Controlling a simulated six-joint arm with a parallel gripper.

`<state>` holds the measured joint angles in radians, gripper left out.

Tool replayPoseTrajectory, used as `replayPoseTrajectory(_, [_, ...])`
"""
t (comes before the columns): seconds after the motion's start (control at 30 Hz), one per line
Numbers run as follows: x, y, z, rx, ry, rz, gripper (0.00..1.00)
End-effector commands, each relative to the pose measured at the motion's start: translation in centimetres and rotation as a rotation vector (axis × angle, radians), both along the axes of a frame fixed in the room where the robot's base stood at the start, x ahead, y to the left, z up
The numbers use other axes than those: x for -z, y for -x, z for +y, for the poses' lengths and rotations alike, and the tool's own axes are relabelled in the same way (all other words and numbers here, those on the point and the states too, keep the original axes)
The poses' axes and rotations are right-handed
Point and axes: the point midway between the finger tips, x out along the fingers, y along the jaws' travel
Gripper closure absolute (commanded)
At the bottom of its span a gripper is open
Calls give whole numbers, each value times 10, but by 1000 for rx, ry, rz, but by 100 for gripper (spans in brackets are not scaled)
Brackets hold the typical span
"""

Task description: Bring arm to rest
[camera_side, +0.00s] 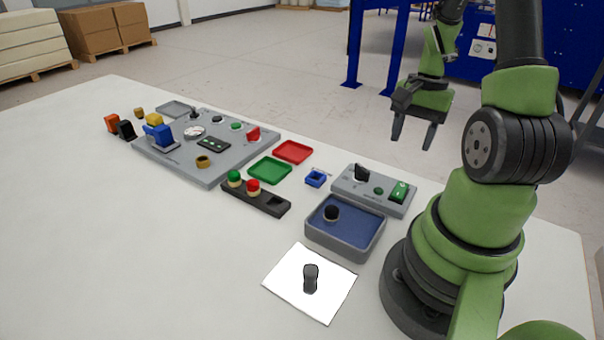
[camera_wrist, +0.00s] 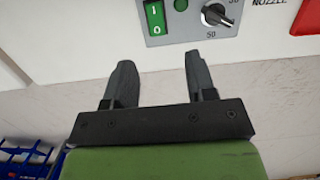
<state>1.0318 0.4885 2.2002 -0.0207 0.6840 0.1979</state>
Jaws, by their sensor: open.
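My gripper (camera_side: 414,132) hangs in the air at the upper right in the side view, above the far edge of the table. Its two dark fingers are apart, pointing down, with nothing between them. In the wrist view my gripper (camera_wrist: 155,78) also shows two separated, empty fingers. My green and black arm stands at the right of the table. The gripper touches nothing.
The white table (camera_side: 190,270) holds a grey panel (camera_side: 215,160), red tray (camera_side: 293,152), green tray (camera_side: 270,170), control box (camera_side: 373,190), blue-lined bin (camera_side: 345,240) and a white sheet (camera_side: 285,285) with a dark peg (camera_side: 311,278). The front left is clear.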

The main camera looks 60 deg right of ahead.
Motion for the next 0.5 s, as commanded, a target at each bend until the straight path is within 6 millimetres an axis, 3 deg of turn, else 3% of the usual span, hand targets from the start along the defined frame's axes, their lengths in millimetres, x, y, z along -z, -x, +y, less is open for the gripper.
replayPoseTrajectory(0.17, [-47,-34,29,-201,109,-96,49])
replayPoseTrajectory(0.3, [-93,-56,76,-426,205,-222,49])
replayPoseTrajectory(0.5, [-144,-55,149,-741,303,-438,49])
